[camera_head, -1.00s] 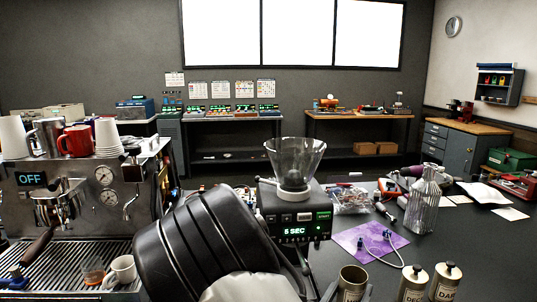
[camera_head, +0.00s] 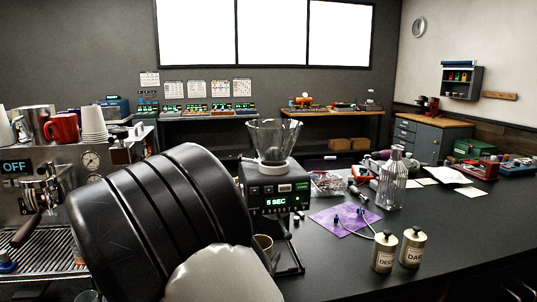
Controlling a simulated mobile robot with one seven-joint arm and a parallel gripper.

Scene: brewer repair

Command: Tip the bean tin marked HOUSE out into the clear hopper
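The clear hopper (camera_head: 273,138) sits upright on top of the black grinder (camera_head: 270,190), whose display reads 5 SEC. It looks empty. Two capped tins stand upright on the counter: one reads DEC (camera_head: 384,252), the other DAR (camera_head: 413,249). My gripper is hidden behind my arm.
The espresso machine (camera_head: 60,190) with a red mug and stacked cups stands at the left. A ribbed clear bottle (camera_head: 392,180), a purple cloth (camera_head: 345,222) with a cable and a bag of parts lie right of the grinder. The dark counter's front right is clear.

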